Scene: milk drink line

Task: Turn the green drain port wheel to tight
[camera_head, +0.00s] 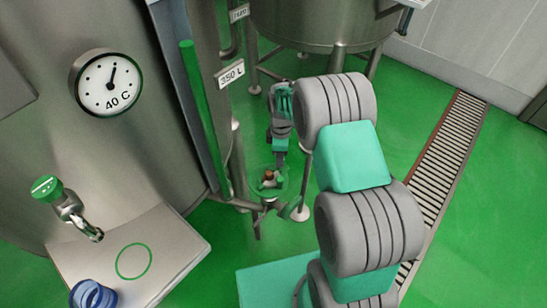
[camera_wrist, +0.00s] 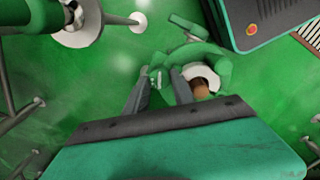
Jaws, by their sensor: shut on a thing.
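The green drain port wheel (camera_head: 258,186) sits low beside the tank, by a vertical pipe. It also shows in the wrist view (camera_wrist: 222,68), with a pale hub and a brown centre. My gripper (camera_head: 278,167) reaches down to the wheel from above. In the wrist view my gripper's two fingers (camera_wrist: 163,90) straddle a green part of the wheel, left of the hub, and are shut on it. The dark gripper body hides the near side of the wheel. I cannot read any tight mark on it.
A large tank with a 40 C dial (camera_head: 106,83) fills the left. A green-topped tap (camera_head: 47,187) stands over a steel shelf (camera_head: 185,240) with a blue ring-shaped object (camera_head: 92,295). A floor drain grate (camera_head: 440,165) runs at right. Tank legs stand behind the wheel.

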